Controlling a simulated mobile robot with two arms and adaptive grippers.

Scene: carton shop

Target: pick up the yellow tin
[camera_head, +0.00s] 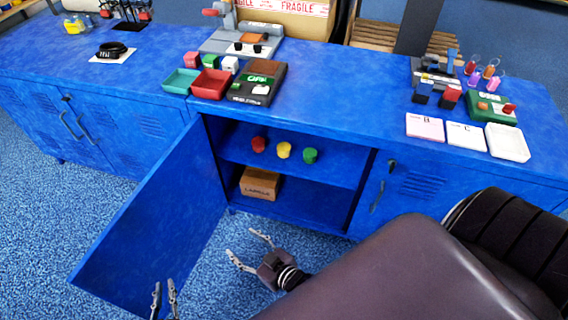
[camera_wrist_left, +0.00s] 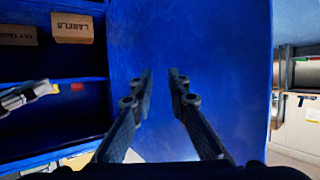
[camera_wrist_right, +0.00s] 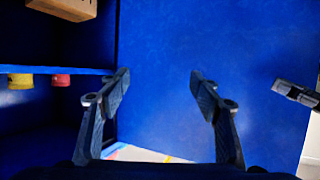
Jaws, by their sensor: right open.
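The yellow tin (camera_head: 284,150) stands on the middle shelf of the open cabinet, between a red tin (camera_head: 258,144) and a green tin (camera_head: 310,155). The right wrist view, which looks upside down, shows the yellow tin (camera_wrist_right: 20,81) and the red tin (camera_wrist_right: 61,80) at the left; the green tin is not seen there. My right gripper (camera_head: 249,250) is open and empty, in front of the cabinet and below the tins. My left gripper (camera_head: 164,292) is open and empty near the lower free end of the open door. Its fingers (camera_wrist_left: 158,88) stand apart before the blue door.
The open blue door (camera_head: 150,230) bounds the space at the left. A LABELS carton (camera_head: 260,183) sits on the cabinet's lower level. The shelf (camera_head: 335,168) has bare room right of the green tin. The worktop (camera_head: 330,90) above carries trays, stamps and cards.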

